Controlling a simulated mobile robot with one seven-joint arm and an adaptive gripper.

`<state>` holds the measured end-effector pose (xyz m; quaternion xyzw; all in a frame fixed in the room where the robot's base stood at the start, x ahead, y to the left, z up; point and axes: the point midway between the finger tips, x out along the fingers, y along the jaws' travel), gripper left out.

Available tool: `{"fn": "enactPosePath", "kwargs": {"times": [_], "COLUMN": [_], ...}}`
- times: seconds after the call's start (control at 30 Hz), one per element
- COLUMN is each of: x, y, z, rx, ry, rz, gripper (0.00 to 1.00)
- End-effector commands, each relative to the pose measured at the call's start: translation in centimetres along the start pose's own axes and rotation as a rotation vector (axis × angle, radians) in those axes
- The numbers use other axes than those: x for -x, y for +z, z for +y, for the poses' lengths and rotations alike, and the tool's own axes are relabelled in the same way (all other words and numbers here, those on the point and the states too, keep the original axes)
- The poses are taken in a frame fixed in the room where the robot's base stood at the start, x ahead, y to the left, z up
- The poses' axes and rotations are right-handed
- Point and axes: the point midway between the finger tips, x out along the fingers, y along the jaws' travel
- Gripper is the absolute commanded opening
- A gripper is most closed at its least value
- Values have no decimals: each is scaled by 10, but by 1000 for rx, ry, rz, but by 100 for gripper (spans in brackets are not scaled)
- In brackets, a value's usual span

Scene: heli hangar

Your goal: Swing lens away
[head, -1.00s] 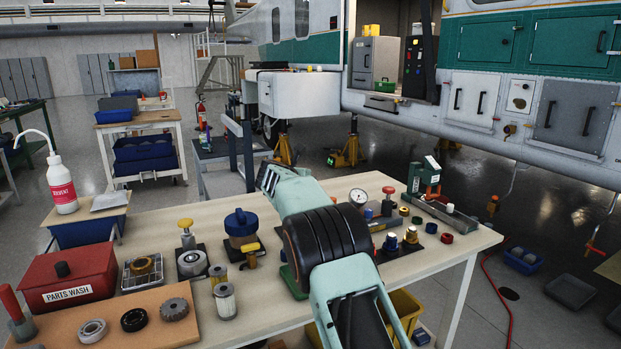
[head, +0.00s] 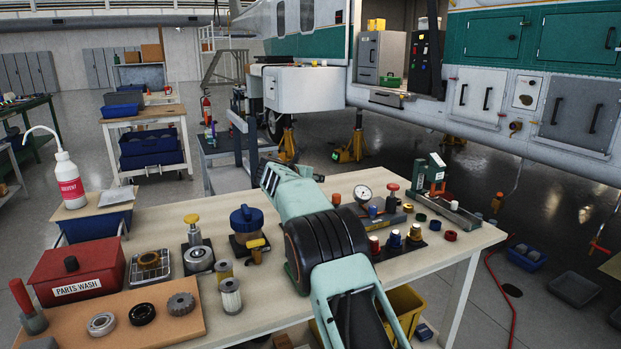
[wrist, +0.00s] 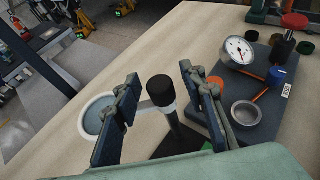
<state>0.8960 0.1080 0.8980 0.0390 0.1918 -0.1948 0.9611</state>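The round lens (wrist: 98,115) with a pale rim shows in the wrist view, left of a post with a black knob (wrist: 161,89). A light arm appears to run from the post toward the lens, partly behind my left finger. My gripper (wrist: 159,78) is open, its two fingers on either side of the post. I see clear space between the knob and each finger. The post's dark base shows low between the fingers. In the head view my gripper (head: 268,176) is over the bench, and my arm hides the lens and post.
On the bench (head: 340,205), a pressure gauge (wrist: 239,50) and a small metal cup (wrist: 247,114) sit on a dark plate to the right. The bench's far edge is near.

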Motion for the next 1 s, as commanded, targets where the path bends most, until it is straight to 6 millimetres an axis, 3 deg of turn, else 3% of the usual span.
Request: {"fn": "enactPosePath", "kwargs": {"times": [0.27,0.47,1.0], "x": [2,16,100], "y": [1,2,1], "z": [0,1,0], "rx": [0,1,0], "ry": [1,2,2], "rz": [-1,-1,-1], "gripper": [38,38,38]}}
